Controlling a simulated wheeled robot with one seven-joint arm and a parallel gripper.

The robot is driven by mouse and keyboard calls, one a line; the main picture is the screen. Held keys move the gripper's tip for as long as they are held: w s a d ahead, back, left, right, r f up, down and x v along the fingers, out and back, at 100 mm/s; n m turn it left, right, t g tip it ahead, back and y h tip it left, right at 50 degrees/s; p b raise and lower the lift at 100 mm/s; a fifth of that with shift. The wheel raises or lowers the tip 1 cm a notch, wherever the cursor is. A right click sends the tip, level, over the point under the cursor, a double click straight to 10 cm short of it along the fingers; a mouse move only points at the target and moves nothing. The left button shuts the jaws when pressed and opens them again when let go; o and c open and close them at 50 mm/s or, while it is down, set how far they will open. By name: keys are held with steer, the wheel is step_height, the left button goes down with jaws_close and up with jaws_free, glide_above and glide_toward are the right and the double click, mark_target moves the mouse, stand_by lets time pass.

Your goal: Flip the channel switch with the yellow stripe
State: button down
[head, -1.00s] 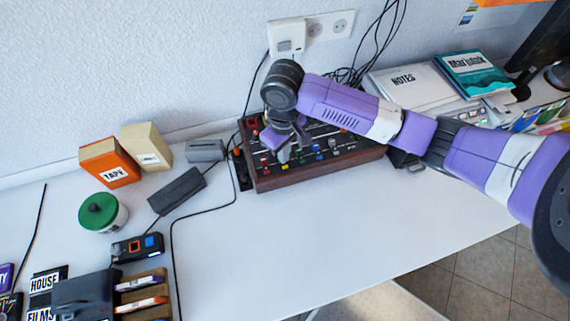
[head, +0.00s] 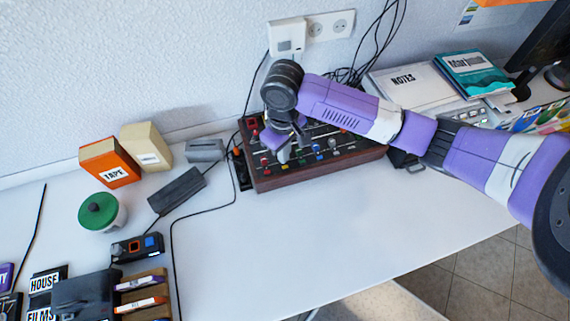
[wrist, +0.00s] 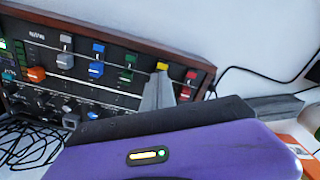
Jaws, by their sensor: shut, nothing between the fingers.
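The dark channel panel with a wooden frame (head: 330,172) stands against the wall; it also fills the upper left of the wrist view (wrist: 120,38). Its row of coloured controls includes grey, blue, green and red ones. A yellow mark (wrist: 162,67) shows right at the tip of my gripper in the wrist view. My gripper (head: 284,155) is shut and empty, pointing down over the left part of the panel. Its fingers (wrist: 158,92) hide the area just below the yellow mark. I cannot tell whether they touch the control or which way it is set.
A power strip (head: 241,170) and cables lie left of the panel. An orange tape box (head: 108,165), a dark grey block (head: 177,190) and a green-lidded jar (head: 101,212) stand further left. Books (head: 412,85) lie at the right. The table in front is clear.

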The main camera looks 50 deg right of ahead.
steer(key=shift+f, duration=0.35)
steer(key=shift+r, duration=0.15)
step_height(320, 180, up, 7)
steer(key=p, duration=0.6)
stand_by(0.3)
stand_by(0.5)
